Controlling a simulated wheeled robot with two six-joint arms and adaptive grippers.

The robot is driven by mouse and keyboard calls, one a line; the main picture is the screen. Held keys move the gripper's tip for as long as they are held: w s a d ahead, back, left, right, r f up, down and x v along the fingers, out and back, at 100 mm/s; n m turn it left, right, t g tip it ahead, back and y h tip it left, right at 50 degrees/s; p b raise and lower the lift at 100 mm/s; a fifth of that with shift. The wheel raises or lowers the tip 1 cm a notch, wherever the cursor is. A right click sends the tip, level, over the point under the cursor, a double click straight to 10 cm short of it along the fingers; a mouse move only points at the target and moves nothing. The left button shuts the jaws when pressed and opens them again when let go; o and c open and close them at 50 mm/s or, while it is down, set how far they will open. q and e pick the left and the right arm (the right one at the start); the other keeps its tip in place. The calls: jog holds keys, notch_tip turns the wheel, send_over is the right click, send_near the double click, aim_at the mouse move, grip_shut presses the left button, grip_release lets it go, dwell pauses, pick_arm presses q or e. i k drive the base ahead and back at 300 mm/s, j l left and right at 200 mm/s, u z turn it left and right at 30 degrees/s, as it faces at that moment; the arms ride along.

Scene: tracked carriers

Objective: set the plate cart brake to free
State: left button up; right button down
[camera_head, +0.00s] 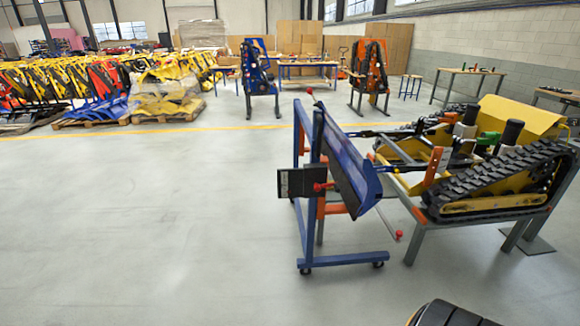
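The plate cart (345,259) is a blue wheeled frame with orange parts, standing right of centre on the grey floor. A dark blue tilted plate (346,165) is on it. A dark box (297,182) with a red-knobbed handle (321,186) is on the cart's left side. Another red knob (398,234) sticks out low at the right, and a small red ball (309,90) shows at the top. I cannot tell which of these is the brake or how it is set. Neither gripper's fingers are in view.
A yellow tracked carrier (493,184) on a grey stand (425,238) is close to the cart's right side. A dark rounded part, which I cannot identify for sure, shows at the bottom edge. Open floor (140,230) lies left and in front. Pallets (165,117) stand at the back left.

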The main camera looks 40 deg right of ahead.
aim_at(309, 92)
jog(key=z, duration=0.85)
